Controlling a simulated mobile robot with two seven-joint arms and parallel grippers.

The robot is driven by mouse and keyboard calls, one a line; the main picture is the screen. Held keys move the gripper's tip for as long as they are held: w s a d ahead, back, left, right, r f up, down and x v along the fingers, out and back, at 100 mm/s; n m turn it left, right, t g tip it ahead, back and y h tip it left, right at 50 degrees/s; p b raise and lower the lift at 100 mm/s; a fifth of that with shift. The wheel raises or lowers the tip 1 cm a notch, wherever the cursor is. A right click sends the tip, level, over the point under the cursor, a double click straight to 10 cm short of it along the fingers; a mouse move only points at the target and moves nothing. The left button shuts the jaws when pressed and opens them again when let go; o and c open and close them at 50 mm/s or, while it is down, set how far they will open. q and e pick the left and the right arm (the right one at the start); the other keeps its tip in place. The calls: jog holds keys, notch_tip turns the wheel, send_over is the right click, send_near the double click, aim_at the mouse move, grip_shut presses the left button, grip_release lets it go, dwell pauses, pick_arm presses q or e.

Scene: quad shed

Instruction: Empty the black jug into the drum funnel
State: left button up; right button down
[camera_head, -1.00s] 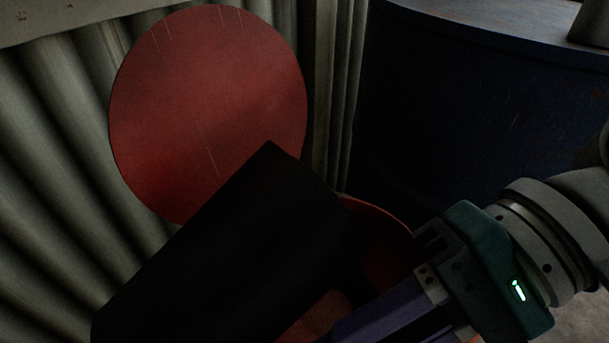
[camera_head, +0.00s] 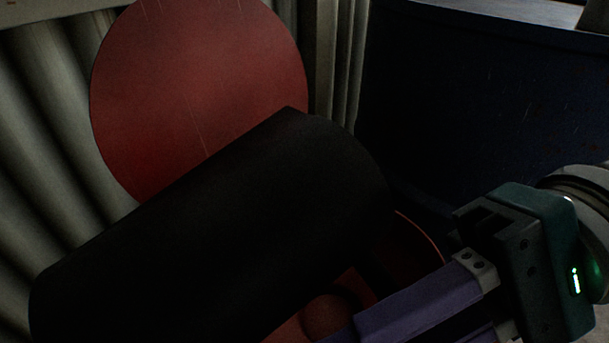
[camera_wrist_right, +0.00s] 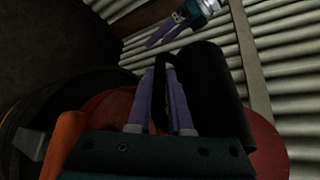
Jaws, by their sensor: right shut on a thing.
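The black jug (camera_head: 210,230) lies steeply tilted, close to lying on its side, over the red funnel (camera_head: 418,240). The funnel's round red lid (camera_head: 200,90) stands open behind it. The jug hides most of the funnel, and its mouth and any liquid cannot be made out. My right gripper (camera_head: 420,315) comes in from the right; in the right wrist view its purple fingers are shut on the handle of the jug (camera_wrist_right: 215,90). My left gripper (camera_wrist_right: 165,32) shows at the top of the right wrist view, beyond the jug and apart from it; its opening is unclear.
Corrugated metal wall (camera_head: 40,150) runs close behind the lid on the left. An orange object (camera_wrist_right: 65,145) shows at the lower left of the right wrist view.

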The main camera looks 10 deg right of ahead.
jog(key=shift+r+y, duration=0.25)
jog(key=shift+y, duration=0.15)
jog(key=shift+s+a+y, duration=0.25)
jog(key=shift+a+y, duration=0.05)
jog(key=shift+a, duration=0.2)
jog(key=shift+s+a+r, duration=0.1)
jog(key=shift+a, duration=0.05)
dwell(0.5)
jog(key=shift+r+y, duration=0.15)
jog(key=shift+y, duration=0.35)
dwell(0.4)
